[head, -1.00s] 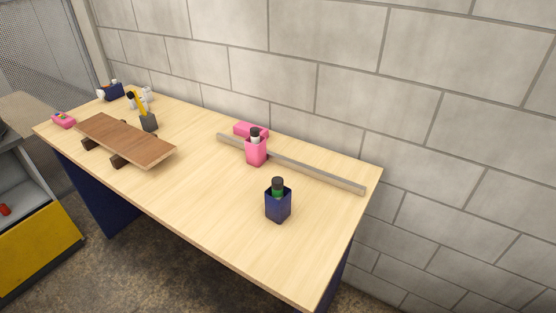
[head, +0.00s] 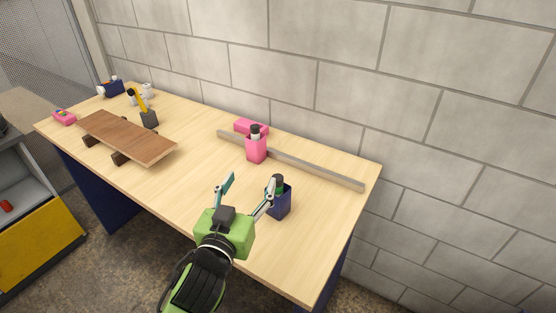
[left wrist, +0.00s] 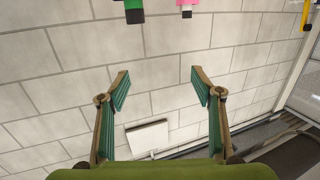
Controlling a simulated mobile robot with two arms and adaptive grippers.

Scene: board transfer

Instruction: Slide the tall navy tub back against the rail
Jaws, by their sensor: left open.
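The tall navy tub (head: 283,206) stands upright on the table, holding a green bottle (head: 279,182) with a dark cap. It stands apart from the grey rail (head: 318,171), on the near side. My left gripper (head: 250,184) is open and empty, its fingers spread left of the tub. One finger overlaps the tub's upper left edge in the head view; I cannot tell if it touches. In the left wrist view, the open fingers (left wrist: 159,82) face the wall, and the bottle (left wrist: 134,14) shows upside down at the top edge. My right gripper is not in view.
A pink tub (head: 256,152) with a bottle stands at the rail, and a pink block (head: 250,126) lies behind it. The block wall (head: 340,60) stands behind the table.

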